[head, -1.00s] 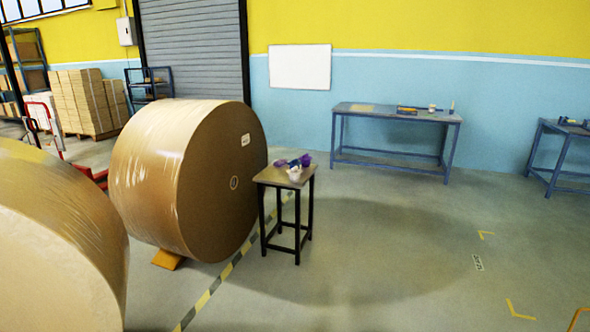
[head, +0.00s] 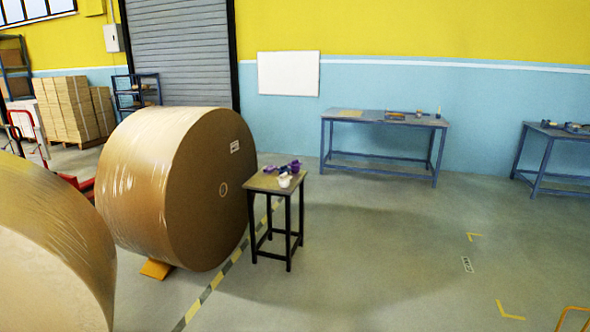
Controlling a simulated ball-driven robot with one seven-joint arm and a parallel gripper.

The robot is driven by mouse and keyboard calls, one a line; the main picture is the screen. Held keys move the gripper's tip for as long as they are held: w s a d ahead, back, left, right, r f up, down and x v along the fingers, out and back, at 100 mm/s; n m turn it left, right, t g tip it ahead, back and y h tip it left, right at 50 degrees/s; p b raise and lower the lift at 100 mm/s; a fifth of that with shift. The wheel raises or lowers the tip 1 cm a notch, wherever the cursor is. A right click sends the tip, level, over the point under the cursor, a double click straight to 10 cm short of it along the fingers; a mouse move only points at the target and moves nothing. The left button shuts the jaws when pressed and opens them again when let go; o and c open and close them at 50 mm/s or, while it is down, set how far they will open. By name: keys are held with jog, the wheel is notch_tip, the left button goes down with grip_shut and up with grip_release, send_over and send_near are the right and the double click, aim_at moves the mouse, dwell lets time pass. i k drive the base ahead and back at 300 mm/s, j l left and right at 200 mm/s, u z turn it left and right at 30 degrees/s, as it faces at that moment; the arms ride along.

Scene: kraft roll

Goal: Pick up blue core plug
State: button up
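No blue core plug can be made out for certain. A small table (head: 262,182) with a brownish top and dark legs stands beside the big brown roll. On it, close together, are a white cup-like item (head: 284,181), a purple item (head: 295,166) and a smaller purple item (head: 269,169). A dark bluish bit shows among them, too small to identify. My gripper is not in view.
A large kraft roll (head: 227,190) stands left of the small table, and another roll (head: 50,245) is nearer at left. Blue workbenches (head: 372,116) (head: 560,131) with small items stand along the wall. The grey floor (head: 380,250) right of the small table is open.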

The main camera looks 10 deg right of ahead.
aim_at(284, 168)
jog(key=z, duration=3.7)
jog(key=u, duration=0.85)
jog(key=j+u, duration=0.65)
jog(key=u, duration=0.25)
jog(key=i+j+u, duration=0.2)
jog(key=u, duration=0.25)
jog(key=i+j+u, duration=0.15)
jog(key=j+u, duration=0.3)
jog(key=i+j+u, duration=0.25)
jog(key=u, duration=0.15)
jog(key=i+j+u, duration=0.15)
jog(key=i+u, duration=0.6)
jog(key=i+j, duration=0.1)
jog(key=i, duration=0.9)
jog(key=i+j+z, duration=0.1)
jog(key=i, duration=0.85)
